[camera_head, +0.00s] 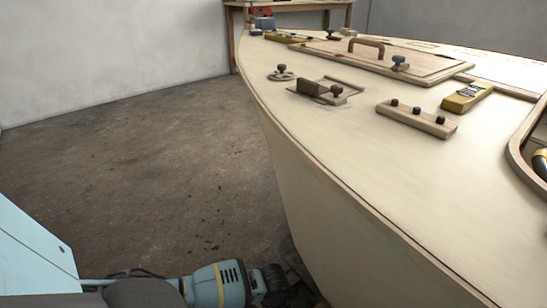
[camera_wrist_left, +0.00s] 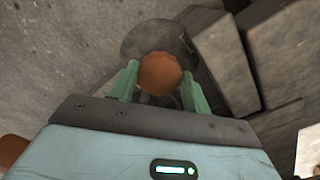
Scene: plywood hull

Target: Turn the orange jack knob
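The orange jack knob (camera_wrist_left: 160,73) shows in the left wrist view as a rounded orange-brown top over a grey round base. My left gripper (camera_wrist_left: 160,78) has its two green fingers on either side of the knob, with narrow gaps seeming to show beside it. The knob's lower part is partly hidden. In the head view I cannot make out the knob; teal and dark parts, seemingly of my left arm, reach low beside the hull (camera_head: 330,215). My right gripper is in neither view.
Grey-brown wooden blocks (camera_wrist_left: 225,60) stand close right of the knob. Another orange-brown rounded thing (camera_wrist_left: 12,150) shows at lower left. The hull's deck carries knobs, a handled hatch (camera_head: 375,60) and a yellow tool (camera_head: 467,97). The floor (camera_head: 150,150) left of the hull is clear.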

